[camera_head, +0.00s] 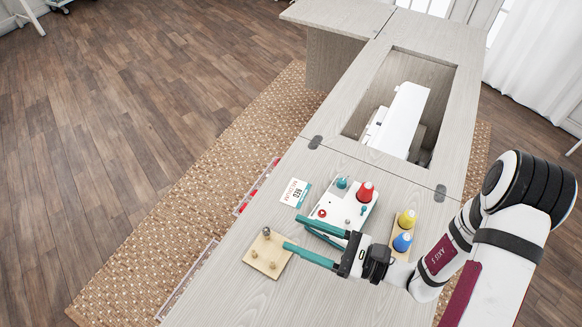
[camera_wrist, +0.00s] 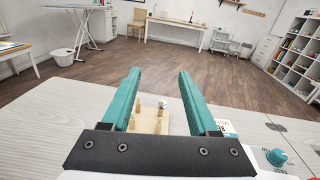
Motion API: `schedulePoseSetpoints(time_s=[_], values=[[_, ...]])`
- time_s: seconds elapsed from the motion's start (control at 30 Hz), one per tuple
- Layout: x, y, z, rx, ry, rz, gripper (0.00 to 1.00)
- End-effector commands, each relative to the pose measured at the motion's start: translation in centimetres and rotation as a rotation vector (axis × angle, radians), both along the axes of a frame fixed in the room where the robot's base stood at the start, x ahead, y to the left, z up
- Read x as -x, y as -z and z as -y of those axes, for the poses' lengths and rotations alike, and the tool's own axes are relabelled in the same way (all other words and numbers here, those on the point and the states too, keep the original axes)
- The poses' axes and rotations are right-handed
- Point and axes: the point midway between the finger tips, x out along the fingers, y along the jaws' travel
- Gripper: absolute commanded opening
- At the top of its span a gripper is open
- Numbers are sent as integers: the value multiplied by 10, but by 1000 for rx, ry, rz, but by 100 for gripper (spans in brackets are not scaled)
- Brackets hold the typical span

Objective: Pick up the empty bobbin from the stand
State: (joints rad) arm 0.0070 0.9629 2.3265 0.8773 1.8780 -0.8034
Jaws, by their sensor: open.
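The stand is a small square wooden block with upright pegs (camera_head: 262,262), near the table's left edge in the head view. A small silvery bobbin (camera_head: 266,231) sits on its far peg; it looks empty, but is too small to be sure. In the wrist view the stand (camera_wrist: 146,127) and the bobbin (camera_wrist: 162,104) show between my two fingers. My gripper (camera_head: 290,232) has long teal fingers, spread apart with nothing between them. Its fingertips are just right of the bobbin in the head view, and one finger reaches over the stand's right edge. I see no contact with the bobbin.
A printed card (camera_head: 295,192) lies left. A white sewing machine (camera_head: 403,115) sits in the cabinet opening.

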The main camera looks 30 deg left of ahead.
Motion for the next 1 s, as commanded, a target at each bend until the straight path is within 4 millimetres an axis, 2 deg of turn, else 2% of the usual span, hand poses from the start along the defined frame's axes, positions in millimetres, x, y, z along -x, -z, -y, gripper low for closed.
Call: schedulePoseSetpoints(time_s=[0.03, 0.13, 0.4, 0.47, 0.63, 0.8, 0.9, 1.0], values=[[-4, 14, -1, -6, 48, -34, 60], [-11, 30, -1, -8, 103, -57, 60], [-11, 100, -1, -7, 107, -61, 60], [-10, 111, -1, -7, 106, -60, 60], [-10, 107, -28, -8, 100, -57, 60], [-10, 107, -64, -7, 99, -55, 60], [-11, 107, -75, -7, 102, -57, 60], [-11, 107, -77, -7, 104, -57, 60]])
